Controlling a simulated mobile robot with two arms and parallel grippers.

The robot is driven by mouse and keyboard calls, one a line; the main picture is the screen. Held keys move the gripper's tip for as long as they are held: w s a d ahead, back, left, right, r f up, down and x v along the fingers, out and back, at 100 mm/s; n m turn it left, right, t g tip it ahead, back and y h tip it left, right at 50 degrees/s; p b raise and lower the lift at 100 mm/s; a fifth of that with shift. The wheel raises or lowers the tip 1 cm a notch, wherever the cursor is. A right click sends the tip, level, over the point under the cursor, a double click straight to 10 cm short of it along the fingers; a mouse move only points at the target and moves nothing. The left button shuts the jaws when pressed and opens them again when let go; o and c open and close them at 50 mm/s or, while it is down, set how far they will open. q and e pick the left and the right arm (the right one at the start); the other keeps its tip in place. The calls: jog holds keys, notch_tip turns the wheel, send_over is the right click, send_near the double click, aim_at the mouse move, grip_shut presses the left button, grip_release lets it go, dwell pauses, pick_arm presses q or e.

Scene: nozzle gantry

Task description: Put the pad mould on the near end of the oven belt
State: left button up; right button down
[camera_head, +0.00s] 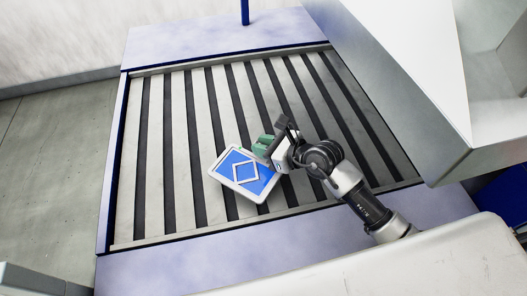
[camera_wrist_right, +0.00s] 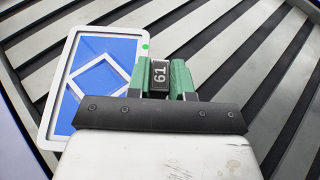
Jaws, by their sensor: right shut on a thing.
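The pad mould (camera_head: 235,173) is a white-rimmed rectangular tray with a blue inside and a white diamond outline. It lies tilted in the picture over the near part of the slatted oven belt (camera_head: 159,150). My right gripper (camera_head: 265,147) is at its upper right edge. In the right wrist view the mould (camera_wrist_right: 72,95) shows at the left, with a green dot at one corner. I cannot tell whether the mould touches the slats. My left gripper is not in view.
A pale frame edge (camera_head: 230,242) borders the belt at the near side. A large white housing (camera_head: 420,60) overhangs the right side. A blue post (camera_head: 245,12) stands at the far end. The belt's left and far slats are bare.

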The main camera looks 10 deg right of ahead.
notch_tip(320, 180, down, 4)
jog(key=shift+r, duration=0.25)
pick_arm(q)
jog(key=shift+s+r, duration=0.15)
pick_arm(e)
jog(key=shift+f, duration=0.1)
jog(key=shift+f, duration=0.2)
jog(key=c, duration=1)
grip_release()
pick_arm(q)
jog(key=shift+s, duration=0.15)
